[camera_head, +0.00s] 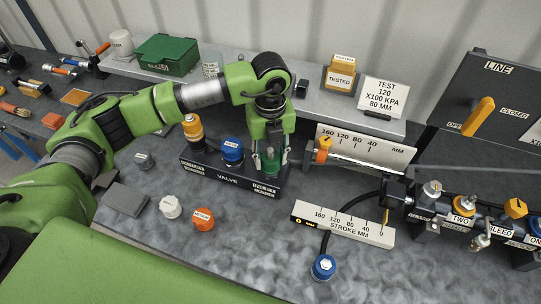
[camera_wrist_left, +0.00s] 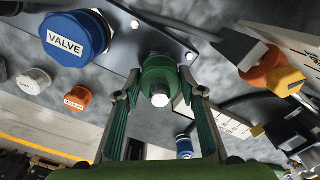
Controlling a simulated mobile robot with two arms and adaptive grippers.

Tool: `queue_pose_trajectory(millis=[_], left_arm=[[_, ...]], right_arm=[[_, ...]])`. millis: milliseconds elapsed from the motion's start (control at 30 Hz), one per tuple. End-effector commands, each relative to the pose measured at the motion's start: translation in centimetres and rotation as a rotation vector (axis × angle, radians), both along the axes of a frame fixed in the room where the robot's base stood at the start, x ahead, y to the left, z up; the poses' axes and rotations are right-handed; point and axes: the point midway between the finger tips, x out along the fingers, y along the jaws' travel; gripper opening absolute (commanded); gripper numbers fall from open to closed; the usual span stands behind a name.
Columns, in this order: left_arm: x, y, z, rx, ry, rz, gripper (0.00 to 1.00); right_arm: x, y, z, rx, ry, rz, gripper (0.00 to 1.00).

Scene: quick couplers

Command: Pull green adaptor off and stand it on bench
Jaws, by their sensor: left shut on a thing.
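The green adaptor (camera_head: 271,160) is at the right end of the dark valve block (camera_head: 222,180), upright. In the left wrist view the green adaptor (camera_wrist_left: 160,78) sits between the fingers, with a pale tip pointing toward the camera. My left gripper (camera_head: 270,158) comes down from above and is shut on the adaptor; it also shows in the left wrist view (camera_wrist_left: 160,105). Whether the adaptor is still seated on the block is hard to tell. The grey bench (camera_head: 240,245) lies around the block. My right gripper is not in view.
A blue valve cap (camera_head: 232,150) and an orange-black fitting (camera_head: 194,130) stand on the block left of the adaptor. White (camera_head: 170,207), orange (camera_head: 203,219) and grey (camera_head: 144,160) caps stand on the bench. A stroke scale (camera_head: 343,223) lies to the right. The front middle bench is clear.

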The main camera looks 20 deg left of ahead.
Motion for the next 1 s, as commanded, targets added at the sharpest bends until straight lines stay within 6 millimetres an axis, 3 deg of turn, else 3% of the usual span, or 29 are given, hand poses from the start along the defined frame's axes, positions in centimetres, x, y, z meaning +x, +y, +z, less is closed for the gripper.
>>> queue_pose_trajectory(millis=[1000], left_arm=[[0.1,0.0,4.3,-0.001,-0.003,0.001,0.11]], right_arm=[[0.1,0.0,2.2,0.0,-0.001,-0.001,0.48]])
